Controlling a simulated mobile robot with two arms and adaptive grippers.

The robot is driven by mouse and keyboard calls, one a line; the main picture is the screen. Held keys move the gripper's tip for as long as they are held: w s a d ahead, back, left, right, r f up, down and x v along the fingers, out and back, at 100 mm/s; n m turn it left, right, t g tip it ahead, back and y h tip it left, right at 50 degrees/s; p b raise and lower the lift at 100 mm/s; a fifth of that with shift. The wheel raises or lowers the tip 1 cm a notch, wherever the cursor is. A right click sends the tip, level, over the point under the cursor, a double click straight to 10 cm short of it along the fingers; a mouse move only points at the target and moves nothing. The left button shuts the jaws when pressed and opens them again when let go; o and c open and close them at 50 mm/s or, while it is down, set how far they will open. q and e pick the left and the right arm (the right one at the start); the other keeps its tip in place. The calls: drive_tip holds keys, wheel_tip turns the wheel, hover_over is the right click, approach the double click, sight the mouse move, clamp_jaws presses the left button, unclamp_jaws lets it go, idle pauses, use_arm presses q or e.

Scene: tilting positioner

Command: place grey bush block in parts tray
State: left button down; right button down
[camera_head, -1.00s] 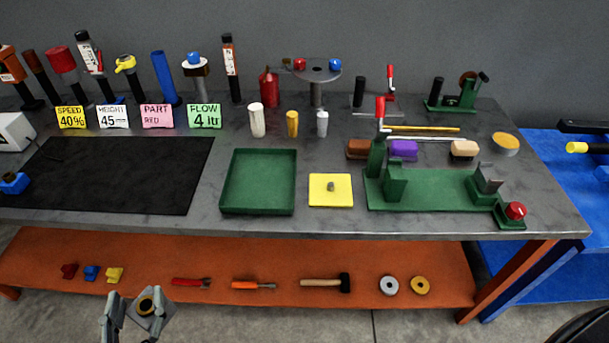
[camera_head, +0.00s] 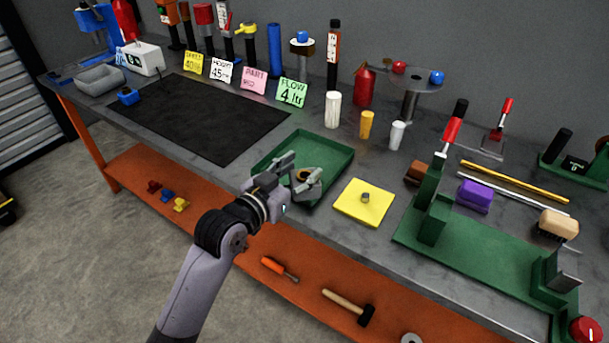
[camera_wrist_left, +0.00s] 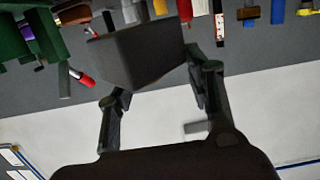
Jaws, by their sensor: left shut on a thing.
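The grey bush block (camera_head: 306,176) has a round brass-coloured bush in its face. My left gripper (camera_head: 297,174) is shut on it, with a finger on either side. In the left wrist view the block (camera_wrist_left: 140,55) shows as a dark grey box between the fingertips. The parts tray, a shallow green tray (camera_head: 334,149), is on the bench. Block and gripper appear over the tray's front part and hide some of it. How high the block is above the tray floor I cannot tell. My right gripper is not in view.
A yellow plate (camera_head: 358,208) with a small knob lies right of the tray. A green fixture (camera_head: 470,255) stands farther right. A black mat (camera_head: 205,112) lies to the left. White (camera_head: 333,110), yellow and pale cylinders stand behind the tray. An orange shelf (camera_head: 135,165) runs below.

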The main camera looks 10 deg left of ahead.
use_arm(q)
drive_tip(key=w+a+r+b, duration=0.5)
drive_tip(key=w+a+r, duration=0.1)
drive_tip(key=w+r, duration=0.55)
drive_tip(key=f, duration=1.6)
drive_tip(key=shift+w+a+f, duration=0.1)
drive_tip(key=shift+w+f, duration=0.05)
drive_tip(key=shift+w, duration=0.1)
drive_tip(key=shift+f, duration=1.9)
drive_tip(key=c, duration=1.2)
unclamp_jaws()
drive_tip(key=shift+f, duration=0.2)
drive_tip(key=o, duration=0.4)
drive_tip(key=shift+o, duration=0.2)
drive_tip(key=shift+s, duration=0.15)
